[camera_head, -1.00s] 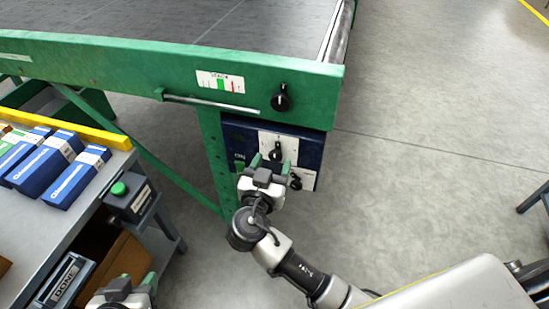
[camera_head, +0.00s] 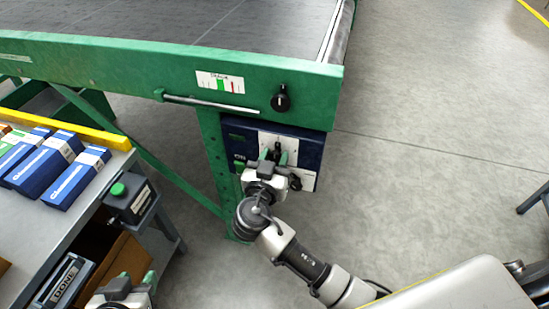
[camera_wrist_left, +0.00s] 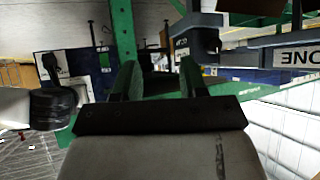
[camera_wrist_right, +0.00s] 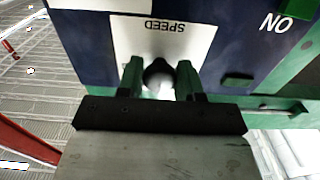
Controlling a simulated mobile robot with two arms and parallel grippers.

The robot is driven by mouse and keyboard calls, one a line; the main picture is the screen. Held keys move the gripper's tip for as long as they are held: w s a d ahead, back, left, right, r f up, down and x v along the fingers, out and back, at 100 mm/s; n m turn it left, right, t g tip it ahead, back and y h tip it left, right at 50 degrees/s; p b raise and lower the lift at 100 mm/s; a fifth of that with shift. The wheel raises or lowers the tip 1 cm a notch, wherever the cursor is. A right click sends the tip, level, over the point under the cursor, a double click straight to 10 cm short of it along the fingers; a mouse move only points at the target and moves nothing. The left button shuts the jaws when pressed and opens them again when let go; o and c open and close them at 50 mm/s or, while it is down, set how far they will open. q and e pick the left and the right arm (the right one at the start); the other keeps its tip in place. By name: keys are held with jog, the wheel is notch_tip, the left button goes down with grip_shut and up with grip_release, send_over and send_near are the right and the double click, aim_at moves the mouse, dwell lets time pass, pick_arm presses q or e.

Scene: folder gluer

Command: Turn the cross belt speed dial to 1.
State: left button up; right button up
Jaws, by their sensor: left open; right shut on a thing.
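The cross belt speed dial (camera_wrist_right: 158,74) is a dark knob on a white plate marked SPEED (camera_wrist_right: 185,36), upside down in the right wrist view. The plate (camera_head: 290,142) shows on the blue control box (camera_head: 237,128) in the head view, its lower part covered by my gripper. My right gripper (camera_head: 274,157) is shut on the dial, with one green finger on each side of it. The dial's pointer and scale setting cannot be read. My left gripper (camera_head: 135,284) is open and empty at the bottom left, away from the box.
A second dark knob (camera_head: 296,183) sits low on the box, close beside my right gripper. Another knob (camera_head: 281,98) is on the green frame (camera_head: 130,65) above. A grey table (camera_head: 75,215) with blue cartons (camera_head: 65,183) stands left.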

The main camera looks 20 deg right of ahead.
pick_arm(q)
jog(key=shift+s, duration=0.1)
pick_arm(e)
jog(key=shift+n, duration=0.3)
jog(key=n+p, duration=0.1)
jog(key=n, duration=0.1)
jog(key=shift+n, duration=0.3)
jog(key=n+p, duration=0.2)
jog(key=n, duration=0.3)
jog(key=shift+r, duration=0.15)
pick_arm(q)
jog(key=s+a+f+g+y+p, duration=0.1)
jog(key=s+a+g+y+p, duration=0.15)
jog(key=s+g, duration=0.55)
pick_arm(e)
jog(key=n, duration=0.4)
jog(key=shift+b, duration=0.3)
jog(key=n+p, duration=0.1)
jog(key=n, duration=0.2)
jog(key=shift+p, duration=0.35)
pick_arm(q)
jog(key=x, duration=0.8)
jog(key=shift+s+f+t+h, duration=0.3)
jog(key=shift+f+h, duration=0.05)
pick_arm(e)
jog(key=shift+n, duration=0.5)
